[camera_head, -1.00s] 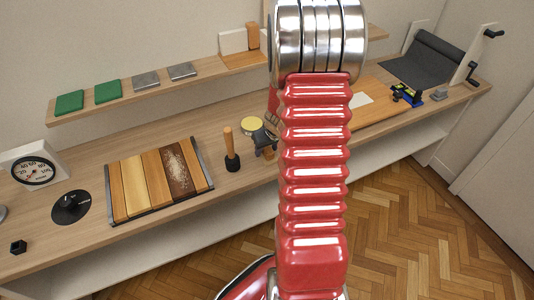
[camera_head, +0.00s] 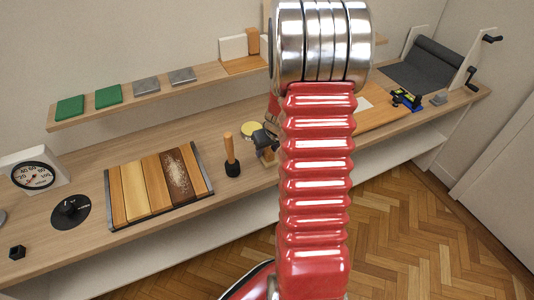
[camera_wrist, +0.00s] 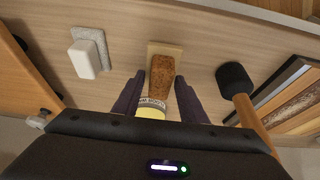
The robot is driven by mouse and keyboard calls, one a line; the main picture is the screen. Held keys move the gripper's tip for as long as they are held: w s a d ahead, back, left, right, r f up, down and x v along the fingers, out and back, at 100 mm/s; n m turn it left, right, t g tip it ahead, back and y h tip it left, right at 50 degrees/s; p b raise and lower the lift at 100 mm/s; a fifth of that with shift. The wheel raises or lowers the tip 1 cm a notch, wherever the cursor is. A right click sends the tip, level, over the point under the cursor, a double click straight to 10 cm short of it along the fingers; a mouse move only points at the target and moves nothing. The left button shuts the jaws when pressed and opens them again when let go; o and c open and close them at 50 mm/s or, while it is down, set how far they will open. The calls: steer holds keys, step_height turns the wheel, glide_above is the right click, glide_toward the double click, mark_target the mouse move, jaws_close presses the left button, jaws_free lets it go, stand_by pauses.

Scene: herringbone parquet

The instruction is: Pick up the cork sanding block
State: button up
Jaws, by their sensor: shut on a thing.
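The brown speckled cork sanding block (camera_wrist: 160,78) stands between the two dark fingers of my gripper (camera_wrist: 160,86) in the wrist view. The fingers are shut on its sides. A pale square pad (camera_wrist: 173,49) shows at its far end. A round tin with a yellow top (camera_wrist: 150,112) shows at the near end of the block; its yellow top (camera_head: 251,129) also shows in the head view. In the head view my gripper (camera_head: 264,140) is low over the bench beside the tin, partly hidden by my red arm.
A black-headed mallet (camera_head: 231,167) with a wooden handle stands just left of my gripper. A framed panel of wood strips (camera_head: 134,191) lies farther left. A white block on a grey pad (camera_wrist: 86,57) is left in the wrist view. A shelf (camera_head: 140,92) runs behind.

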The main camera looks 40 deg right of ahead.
mark_target(267, 149)
step_height(267, 149, up, 8)
steer(key=shift+f, duration=0.1)
stand_by(0.6)
